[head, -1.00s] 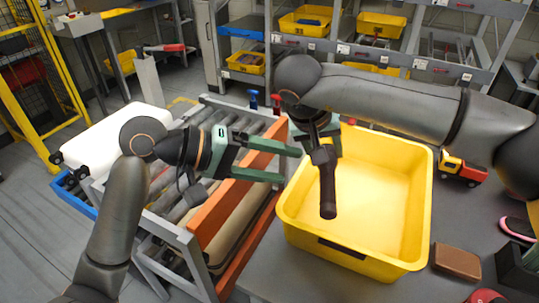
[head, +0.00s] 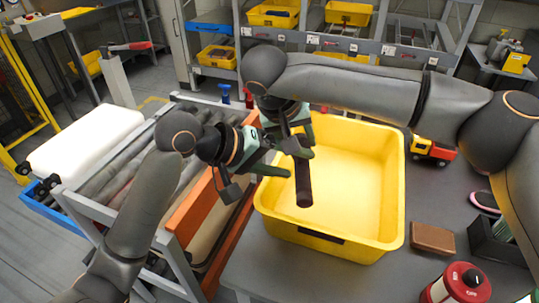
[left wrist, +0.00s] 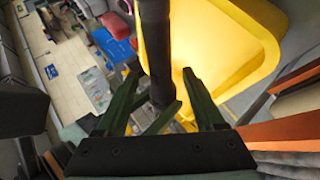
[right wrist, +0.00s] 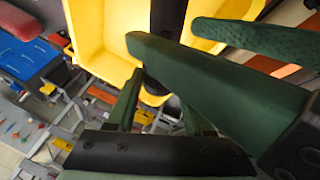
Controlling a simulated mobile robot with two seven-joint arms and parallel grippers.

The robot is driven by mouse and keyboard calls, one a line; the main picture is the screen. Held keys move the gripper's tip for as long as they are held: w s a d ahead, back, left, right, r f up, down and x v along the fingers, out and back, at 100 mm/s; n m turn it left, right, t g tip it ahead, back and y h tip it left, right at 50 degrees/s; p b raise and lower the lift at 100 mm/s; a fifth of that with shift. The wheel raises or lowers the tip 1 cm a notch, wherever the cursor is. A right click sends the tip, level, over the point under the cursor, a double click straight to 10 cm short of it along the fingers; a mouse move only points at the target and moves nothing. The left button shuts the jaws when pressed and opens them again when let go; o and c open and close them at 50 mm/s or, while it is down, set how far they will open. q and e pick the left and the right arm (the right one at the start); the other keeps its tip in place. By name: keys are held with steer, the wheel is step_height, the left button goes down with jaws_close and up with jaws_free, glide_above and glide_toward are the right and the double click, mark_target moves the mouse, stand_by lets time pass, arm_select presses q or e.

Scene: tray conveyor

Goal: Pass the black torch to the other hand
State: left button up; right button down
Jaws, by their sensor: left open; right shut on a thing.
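The black torch (head: 303,188) hangs upright over the yellow bin (head: 394,190), its lower end pointing down. My right gripper (head: 293,128) is shut on its upper part. My left gripper (head: 297,164) is open lower down, with its green fingers on either side of the torch. In the left wrist view the torch (left wrist: 157,45) passes between the spread fingers (left wrist: 160,105). In the right wrist view the left gripper's fingers cross in front of the torch (right wrist: 167,18) and hide much of my right gripper's grasp.
The roller conveyor with an orange side rail (head: 183,222) stands left of the bin. On the grey table are a toy truck (head: 432,150), a brown box (head: 432,238), a red canister (head: 458,288) and a dark holder (head: 497,243). Shelves with yellow bins stand behind.

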arm_select(q)
steer(key=shift+x, duration=0.85)
steer(key=shift+c, duration=0.3)
jaws_close()
arm_select(e)
steer(key=shift+c, duration=1)
jaws_free()
steer(key=v, duration=1.2)
